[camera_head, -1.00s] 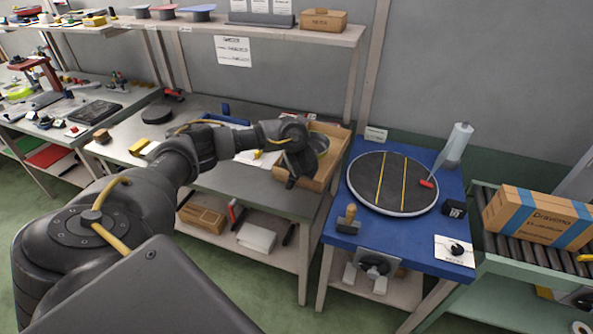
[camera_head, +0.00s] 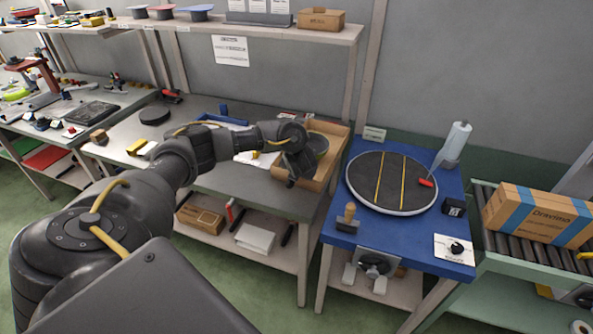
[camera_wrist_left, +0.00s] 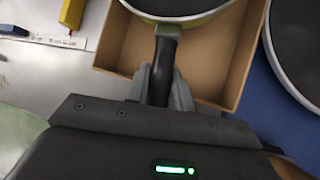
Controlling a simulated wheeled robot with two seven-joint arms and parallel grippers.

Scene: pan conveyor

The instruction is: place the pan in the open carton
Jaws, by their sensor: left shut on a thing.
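The open carton (camera_head: 339,137) is a brown box at the right end of the grey table. My left gripper (camera_wrist_left: 160,78) is shut on the black handle of the pan (camera_wrist_left: 182,8). In the head view, the dark round pan (camera_head: 319,146) is within the carton's outline, partly hidden by my wrist. In the wrist view, the carton (camera_wrist_left: 225,85) shows below and around the pan, with its near wall under the handle. I cannot tell whether the pan touches the carton floor. My right gripper is not in view.
A blue table (camera_head: 335,238) with a round dark turntable (camera_head: 393,175) stands right of the carton. A wooden-handled stamp (camera_head: 348,213) stands at its left edge. A yellow block (camera_head: 137,146) and a black disc (camera_head: 154,115) lie left on the grey table.

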